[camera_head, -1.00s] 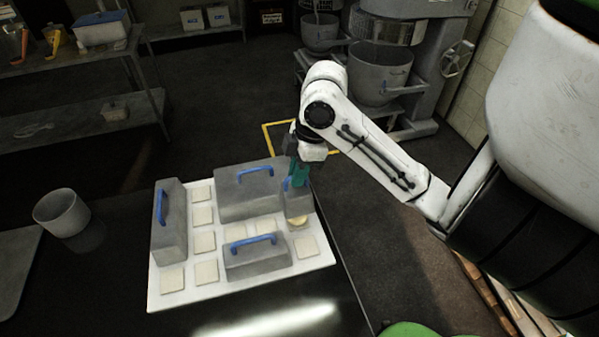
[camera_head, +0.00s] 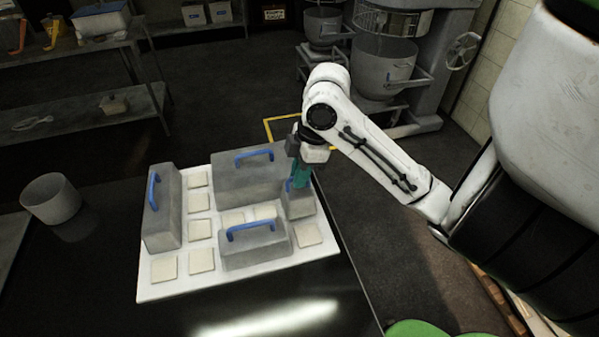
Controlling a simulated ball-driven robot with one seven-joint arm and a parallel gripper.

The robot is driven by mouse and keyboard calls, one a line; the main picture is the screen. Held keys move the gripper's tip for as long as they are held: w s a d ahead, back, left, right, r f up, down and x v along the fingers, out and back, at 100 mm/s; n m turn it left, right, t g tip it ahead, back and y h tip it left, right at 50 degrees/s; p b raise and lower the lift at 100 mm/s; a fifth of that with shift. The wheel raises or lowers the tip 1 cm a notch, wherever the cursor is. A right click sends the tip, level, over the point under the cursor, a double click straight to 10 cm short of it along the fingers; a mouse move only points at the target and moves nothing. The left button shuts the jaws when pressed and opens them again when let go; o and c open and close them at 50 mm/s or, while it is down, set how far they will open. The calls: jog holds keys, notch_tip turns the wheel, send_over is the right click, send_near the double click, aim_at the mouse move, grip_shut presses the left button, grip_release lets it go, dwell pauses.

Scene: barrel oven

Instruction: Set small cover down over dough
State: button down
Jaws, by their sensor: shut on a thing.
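My gripper (camera_head: 300,177), with teal fingers, is shut on the blue handle (camera_head: 289,185) of the small grey cover (camera_head: 300,205). The cover is upright at the right side of the white board (camera_head: 147,291), beside the large back cover. The round dough is not visible now; the cover hides the spot where it showed. The cover's lower edge appears at or very near the board; I cannot tell whether it touches.
Three other grey covers with blue handles stand on the board: at left (camera_head: 162,222), back (camera_head: 243,180) and front (camera_head: 253,250). Several flat pale squares (camera_head: 201,229) lie between them. A grey pot (camera_head: 50,200) stands left on the dark table (camera_head: 90,270).

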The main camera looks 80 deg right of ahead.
jog(key=shift+b+x, duration=0.65)
jog(key=shift+x, duration=0.15)
dwell(0.5)
jog(key=c, duration=1.1)
grip_release()
jog(key=shift+s+d, duration=0.1)
jog(key=shift+s, duration=0.05)
jog(key=p+v, duration=0.2)
jog(key=v, duration=0.8)
jog(key=shift+r, duration=0.35)
jog(key=shift+s, duration=0.1)
